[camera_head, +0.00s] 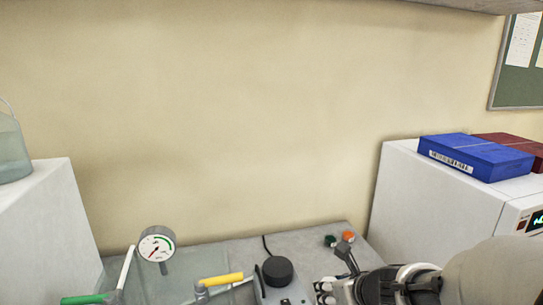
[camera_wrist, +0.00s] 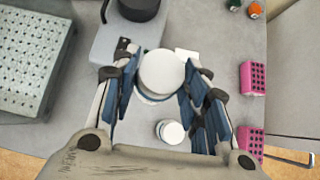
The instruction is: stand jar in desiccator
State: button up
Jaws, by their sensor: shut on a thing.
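My gripper (camera_wrist: 162,80) is shut on a jar with a round white lid (camera_wrist: 162,72). The blue finger pads press on its left and right sides in the wrist view, and the lid hides most of its body. In the head view my gripper (camera_head: 346,262) shows at the lower right, and the held jar cannot be made out there. A grey box with a perforated plate (camera_wrist: 30,62), possibly the desiccator, stands left of my gripper in the wrist view. In the head view a round gauge (camera_head: 156,245) stands at the lower left, but what it is attached to is mostly out of frame.
A smaller white-capped jar (camera_wrist: 170,131) stands just below the held one in the wrist view. A grey device with a black knob (camera_head: 278,271) stands nearby. Pink racks (camera_wrist: 252,77) lie at the right. Green and orange caps (camera_head: 348,236) show behind my gripper. A white machine (camera_head: 420,200) borders the bench.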

jog(key=w+a+r+n+g+y+p, duration=0.3)
jog(key=a+r+n+g+p, duration=0.2)
jog(key=a+r+n+p, duration=0.6)
jog(key=w+a+r+n+g+y+p, duration=0.2)
jog(key=a+r+n+g+y+p, duration=0.15)
jog(key=a+r+p, duration=0.8)
jog(key=s+d+f+m+t+h+b, duration=0.1)
jog(key=d+f+m+t+h+b, duration=0.1)
jog(key=d+f+m+b, duration=0.2)
jog(key=s+d+f+m+t+h+b, duration=0.2)
jog(key=d+f+m+b, duration=0.3)
jog(key=d+f+b, duration=0.6)
jog(key=s+d+f+m+t+h+b, duration=0.2)
jog(key=d+f+m+t+b, duration=0.2)
jog(key=d+f+b, duration=0.3)
jog(key=shift+d+f+m+t+h+b, duration=0.25)
jog(key=shift+d+m+b, duration=0.05)
jog(key=shift+m, duration=0.45)
